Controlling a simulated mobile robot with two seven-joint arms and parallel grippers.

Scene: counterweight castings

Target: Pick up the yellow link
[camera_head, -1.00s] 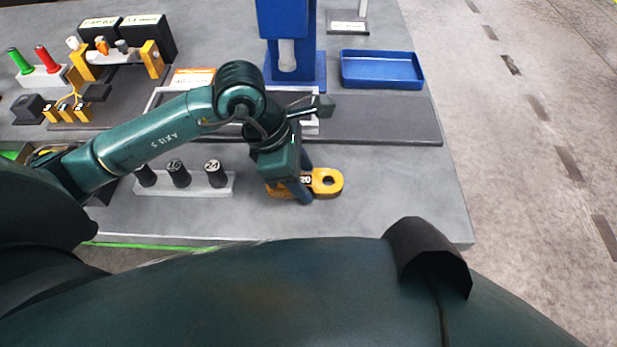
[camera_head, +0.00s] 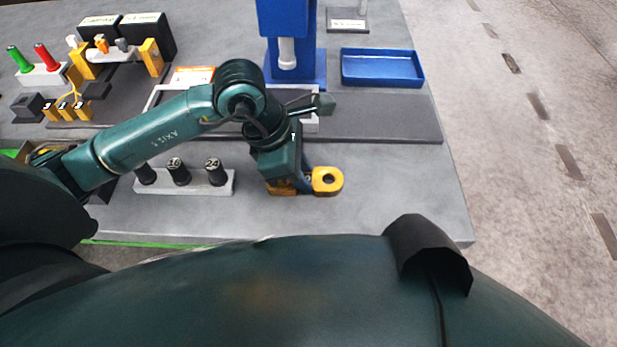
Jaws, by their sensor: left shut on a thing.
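The yellow link (camera_head: 328,181) is at the near right part of the grey table. Its right end with a round hole shows clearly. Its middle is hidden behind my left gripper (camera_head: 304,184), and a bit of its left end shows below the wrist. My left gripper is shut on the link, with its fingers across the middle. I cannot tell whether the link rests on the table or is just above it. My right gripper is not in view.
A rack of black numbered pegs (camera_head: 179,175) stands left of the link. A blue tray (camera_head: 382,82) and a blue press (camera_head: 296,68) stand behind, beyond a dark mat (camera_head: 385,124). The table (camera_head: 410,190) is clear right of the link.

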